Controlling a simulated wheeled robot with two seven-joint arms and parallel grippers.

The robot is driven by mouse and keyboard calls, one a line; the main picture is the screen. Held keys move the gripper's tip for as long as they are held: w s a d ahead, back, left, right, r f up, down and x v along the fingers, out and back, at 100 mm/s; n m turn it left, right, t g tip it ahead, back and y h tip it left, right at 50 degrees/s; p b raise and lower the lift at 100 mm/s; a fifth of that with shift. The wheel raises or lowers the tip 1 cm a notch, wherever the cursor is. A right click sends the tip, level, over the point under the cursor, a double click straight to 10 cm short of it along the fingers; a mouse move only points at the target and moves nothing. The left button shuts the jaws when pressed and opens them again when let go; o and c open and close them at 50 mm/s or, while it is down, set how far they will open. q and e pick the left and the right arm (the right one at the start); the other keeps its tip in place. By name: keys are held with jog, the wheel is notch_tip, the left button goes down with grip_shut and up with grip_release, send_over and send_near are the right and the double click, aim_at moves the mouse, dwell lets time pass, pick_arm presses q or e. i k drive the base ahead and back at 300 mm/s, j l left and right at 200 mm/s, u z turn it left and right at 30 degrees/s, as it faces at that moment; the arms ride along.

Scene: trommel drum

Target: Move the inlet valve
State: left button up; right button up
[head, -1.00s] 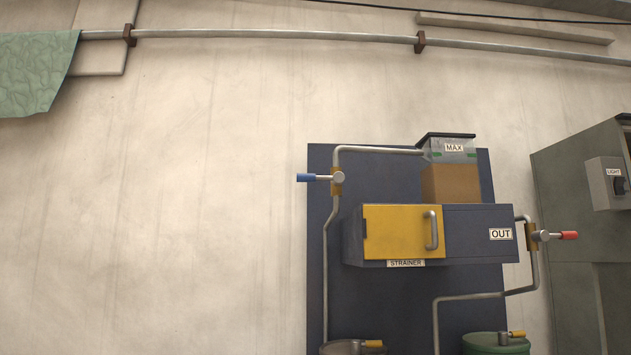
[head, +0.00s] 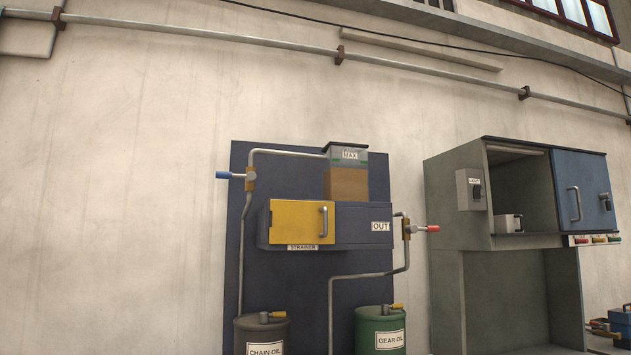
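A valve with a blue handle (head: 227,175) sits on the left pipe of the dark blue wall panel (head: 290,285). Its handle lies level and points left, away from the brass body (head: 250,179). No inlet label is readable on it. Neither of my grippers shows in the head view.
A yellow strainer door (head: 298,222) with a handle is shut. Below stand a chain oil drum (head: 243,333) and a green gear oil drum (head: 367,326). A grey cabinet (head: 460,215) with an open blue door (head: 583,190) stands at right.

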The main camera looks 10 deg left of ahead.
aim_at(250, 176)
jog(key=i+j+z, duration=0.15)
jog(key=j+z, duration=0.25)
jog(key=j, duration=0.2)
jog(key=i+j+z, duration=0.1)
jog(key=j+z, duration=0.25)
jog(key=j, duration=0.25)
jog(key=j+z, duration=0.4)
jog(key=j, duration=0.2)
